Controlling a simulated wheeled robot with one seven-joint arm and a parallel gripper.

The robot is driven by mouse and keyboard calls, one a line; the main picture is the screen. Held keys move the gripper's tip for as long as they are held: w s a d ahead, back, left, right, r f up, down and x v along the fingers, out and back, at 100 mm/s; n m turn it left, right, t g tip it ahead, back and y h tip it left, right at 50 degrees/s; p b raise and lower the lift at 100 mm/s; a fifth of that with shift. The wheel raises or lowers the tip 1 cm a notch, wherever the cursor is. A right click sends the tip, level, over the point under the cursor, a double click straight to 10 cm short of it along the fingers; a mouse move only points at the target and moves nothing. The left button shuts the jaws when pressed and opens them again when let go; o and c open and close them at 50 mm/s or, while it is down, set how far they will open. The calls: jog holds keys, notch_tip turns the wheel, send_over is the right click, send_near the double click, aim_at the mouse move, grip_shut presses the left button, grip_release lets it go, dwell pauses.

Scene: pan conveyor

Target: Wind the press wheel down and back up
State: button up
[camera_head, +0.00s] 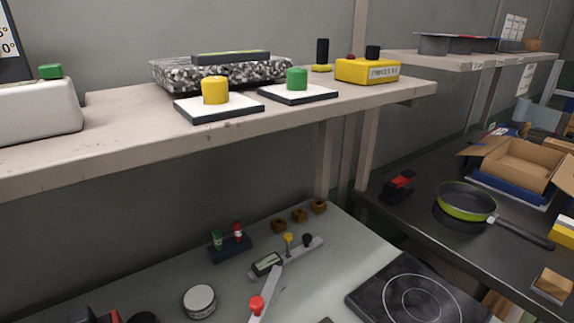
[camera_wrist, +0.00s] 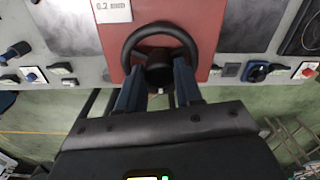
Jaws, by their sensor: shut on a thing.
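The press wheel (camera_wrist: 160,28) is a black ring with a dark hub, in front of a red panel (camera_wrist: 208,35) in the wrist view. My gripper (camera_wrist: 157,72) reaches up to it from below. Its two blue-grey fingers are at the left and right of the wheel's lower middle, shut on the wheel. Whether they grip the hub or the rim is hard to tell, as the fingers cover the lower part of the ring. Neither the wheel nor my gripper can be made out in the head view.
A label reading 0.2 mm (camera_wrist: 112,10) is above left of the wheel. Knobs and switches (camera_wrist: 258,72) line the grey bench edge on both sides. In the head view, a shelf (camera_head: 130,133) holds yellow and green buttons above a bench with a hotplate (camera_head: 375,300).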

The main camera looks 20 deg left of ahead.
dwell(0.4)
jog(key=o, duration=1)
jog(key=shift+o, duration=0.2)
notch_tip(320, 180, up, 8)
jog(key=shift+f, duration=0.1)
